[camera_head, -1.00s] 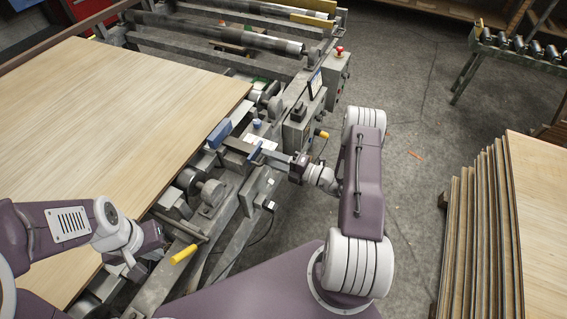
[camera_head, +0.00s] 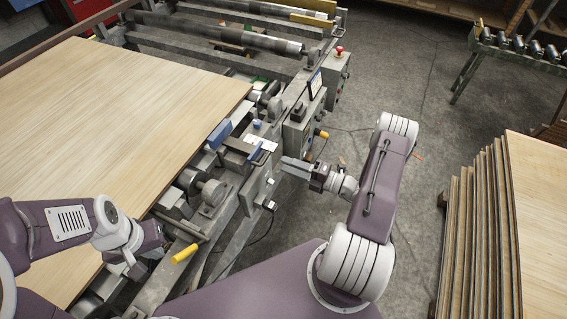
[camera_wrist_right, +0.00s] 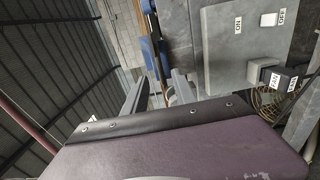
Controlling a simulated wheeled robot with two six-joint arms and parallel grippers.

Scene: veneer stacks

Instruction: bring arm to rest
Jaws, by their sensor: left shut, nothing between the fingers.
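My right gripper (camera_head: 283,165) hangs over the gap beside the machine, its fingers pointing left towards the machine's side and clear of it. In the right wrist view its two fingers (camera_wrist_right: 158,92) stand apart with nothing between them. The purple right arm (camera_head: 382,185) reaches out to the right of the machine. My left gripper (camera_head: 136,270) is shut and empty, low at the near edge of the veneer sheet (camera_head: 110,110); its fingertips are small and partly hidden by its own body.
The machine has a grey control box (camera_head: 298,130), a red button (camera_head: 339,50) and a yellow handle (camera_head: 184,254). In the wrist view a grey panel (camera_wrist_right: 240,45) is close by. A veneer stack (camera_head: 535,200) stands at right.

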